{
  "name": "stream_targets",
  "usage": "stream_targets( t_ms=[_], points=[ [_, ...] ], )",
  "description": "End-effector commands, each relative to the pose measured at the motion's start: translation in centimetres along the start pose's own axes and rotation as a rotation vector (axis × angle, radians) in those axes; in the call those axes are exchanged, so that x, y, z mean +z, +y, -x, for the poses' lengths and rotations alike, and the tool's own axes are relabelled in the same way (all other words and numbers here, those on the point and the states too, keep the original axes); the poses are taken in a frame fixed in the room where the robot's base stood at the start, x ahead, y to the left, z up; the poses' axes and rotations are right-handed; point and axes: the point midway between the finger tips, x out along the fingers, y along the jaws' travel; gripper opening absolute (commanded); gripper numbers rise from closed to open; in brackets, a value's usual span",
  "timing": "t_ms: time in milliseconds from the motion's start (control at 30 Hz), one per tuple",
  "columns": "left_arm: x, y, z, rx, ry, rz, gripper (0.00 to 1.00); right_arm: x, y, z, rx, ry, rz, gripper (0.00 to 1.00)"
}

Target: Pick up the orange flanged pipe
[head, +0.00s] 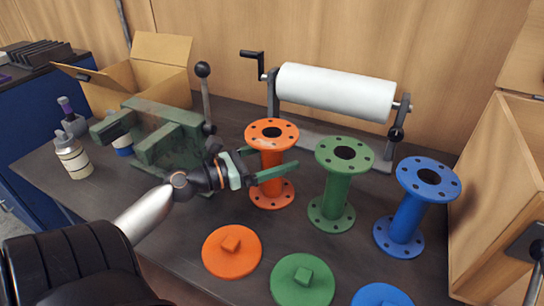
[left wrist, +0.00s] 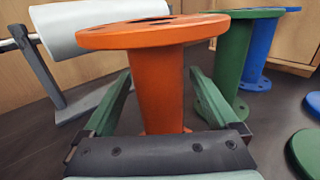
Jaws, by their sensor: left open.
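The orange flanged pipe (head: 271,163) stands upright on the dark table, with a round bolt-holed flange at top and bottom. My left gripper (head: 270,167) is open, with its green fingers on either side of the pipe's middle, below the top flange. In the left wrist view the orange pipe (left wrist: 160,85) rises between the two spread fingers (left wrist: 158,100). Gaps show between the fingers and the pipe there. My right gripper is not seen.
A green flanged pipe (head: 337,190) and a blue one (head: 408,217) stand to the right. Orange (head: 217,258), green (head: 290,288) and blue (head: 383,297) lids lie in front. A green vise (head: 170,140) stands left, a white roll (head: 335,92) behind.

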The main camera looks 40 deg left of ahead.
Motion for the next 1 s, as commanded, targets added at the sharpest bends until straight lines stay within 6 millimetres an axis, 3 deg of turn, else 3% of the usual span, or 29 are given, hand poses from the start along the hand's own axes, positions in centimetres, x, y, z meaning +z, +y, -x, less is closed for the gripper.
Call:
stream_targets(
  t_ms=[133,400,1000],
  points=[
    [0.12,-0.01,-1.26,-0.001,-0.001,0.0,0.94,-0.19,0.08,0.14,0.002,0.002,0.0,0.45],
    [0.05,0.01,-1.44,0.001,0.0,0.0,0.94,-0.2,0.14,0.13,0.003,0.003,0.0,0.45],
    [0.04,-0.02,-1.41,0.0,0.0,0.0,0.26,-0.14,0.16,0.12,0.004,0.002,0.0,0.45]
  ],
)
